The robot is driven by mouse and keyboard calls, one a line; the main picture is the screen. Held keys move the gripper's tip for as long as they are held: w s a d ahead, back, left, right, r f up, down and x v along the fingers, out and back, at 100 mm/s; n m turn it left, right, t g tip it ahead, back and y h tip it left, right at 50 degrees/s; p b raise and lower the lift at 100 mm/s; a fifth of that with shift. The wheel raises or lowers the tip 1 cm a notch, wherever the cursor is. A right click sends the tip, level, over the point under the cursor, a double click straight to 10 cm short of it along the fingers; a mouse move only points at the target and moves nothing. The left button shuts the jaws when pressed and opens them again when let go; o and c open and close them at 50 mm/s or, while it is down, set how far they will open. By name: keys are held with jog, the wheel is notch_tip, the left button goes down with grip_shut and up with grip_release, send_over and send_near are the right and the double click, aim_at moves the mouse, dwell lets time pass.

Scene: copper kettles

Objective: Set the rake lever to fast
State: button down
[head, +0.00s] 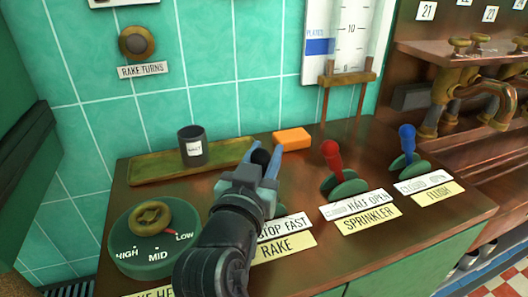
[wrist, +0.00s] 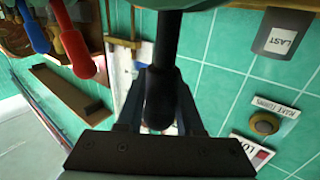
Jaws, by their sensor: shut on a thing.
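The rake lever has a black knob (head: 261,156), which shows between the fingertips of my gripper (head: 264,150) in the head view. In the wrist view the black lever (wrist: 160,90) runs between the two fingers of my gripper (wrist: 158,100), which is shut on it. The lever's base is hidden behind my gripper in the head view. A white plate reading STOP FAST (head: 286,227) lies in front, its left end covered by my arm. A yellow RAKE label (head: 285,247) is below it. I cannot tell which end the lever leans to.
Right of my gripper stand the red sprinkler lever (head: 333,158) and the blue flush lever (head: 407,140). A green dial (head: 155,255) is at left. Behind are a brass tray (head: 155,172), a dark cup (head: 192,148) and an orange block (head: 291,139).

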jog(key=d+m+p, duration=0.1)
jog(key=p, duration=0.1)
jog(key=d+m+g+p, duration=0.1)
jog(key=w+d+f+m+g+y+p, duration=0.1)
jog(key=p, duration=0.1)
jog(key=shift+d+p, duration=0.3)
jog(key=shift+p, duration=0.05)
jog(key=shift+w+d+f+m+g+y, duration=0.15)
jog(key=shift+d+f+m+g+y, duration=0.15)
jog(key=shift+f+m, duration=0.15)
jog(key=c, duration=0.6)
grip_release()
jog(key=shift+o, duration=0.2)
jog(key=p+v, duration=0.1)
jog(key=v, duration=1.2)
